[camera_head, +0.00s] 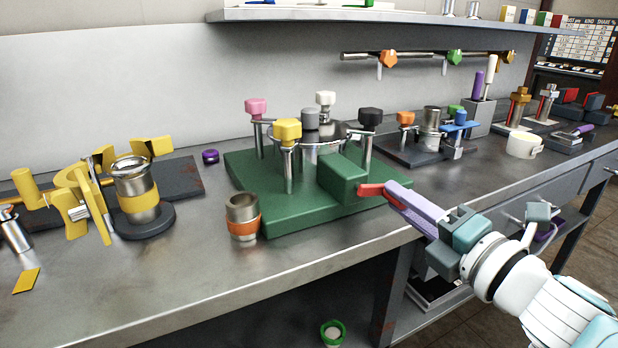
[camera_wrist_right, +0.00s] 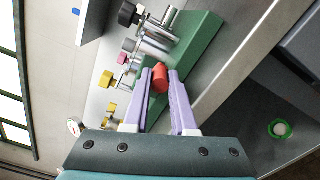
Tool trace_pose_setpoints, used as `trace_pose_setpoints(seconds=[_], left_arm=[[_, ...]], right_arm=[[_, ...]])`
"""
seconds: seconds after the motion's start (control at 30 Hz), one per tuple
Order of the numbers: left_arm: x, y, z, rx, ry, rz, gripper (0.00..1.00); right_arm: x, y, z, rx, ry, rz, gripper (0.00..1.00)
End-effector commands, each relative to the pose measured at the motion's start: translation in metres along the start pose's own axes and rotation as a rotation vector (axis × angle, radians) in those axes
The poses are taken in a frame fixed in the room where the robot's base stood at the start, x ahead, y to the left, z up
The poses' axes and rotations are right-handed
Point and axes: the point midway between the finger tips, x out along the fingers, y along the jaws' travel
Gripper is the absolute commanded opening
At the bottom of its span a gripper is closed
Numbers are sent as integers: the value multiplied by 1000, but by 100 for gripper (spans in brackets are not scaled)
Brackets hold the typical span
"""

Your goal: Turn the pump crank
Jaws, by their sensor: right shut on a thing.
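The pump is a green base (camera_head: 280,236) with a green block (camera_head: 343,177) at its right front and a metal vessel between several posts with coloured knobs. The red crank handle (camera_head: 371,190) sticks out from the block's right side. My right gripper (camera_head: 388,190), with lilac fingers, reaches in from the lower right and is shut on the red handle. In the right wrist view the red handle (camera_wrist_right: 159,80) sits between the two fingertips (camera_wrist_right: 160,72), with the green base (camera_wrist_right: 199,45) beyond. My left gripper is not in view.
An orange-banded metal cup (camera_head: 242,216) stands at the base's front left. A yellow-banded vessel (camera_head: 137,193) and yellow parts stand at the left. A white mug (camera_head: 522,146) and other fixtures stand at the right. A shelf (camera_head: 400,15) runs above.

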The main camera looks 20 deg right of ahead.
Motion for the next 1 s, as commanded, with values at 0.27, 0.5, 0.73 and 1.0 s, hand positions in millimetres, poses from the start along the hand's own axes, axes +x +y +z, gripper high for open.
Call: trace_pose_setpoints(seconds=[0.27,0.5,0.73,1.0], left_arm=[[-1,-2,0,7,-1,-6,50],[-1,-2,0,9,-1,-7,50],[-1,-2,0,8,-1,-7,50],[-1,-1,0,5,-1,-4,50]], right_arm=[[0,-1,-1,33,1,0,0],[0,-1,-1,32,1,0,0],[0,-1,-1,32,1,0,42],[0,-1,-1,31,0,0,55]])
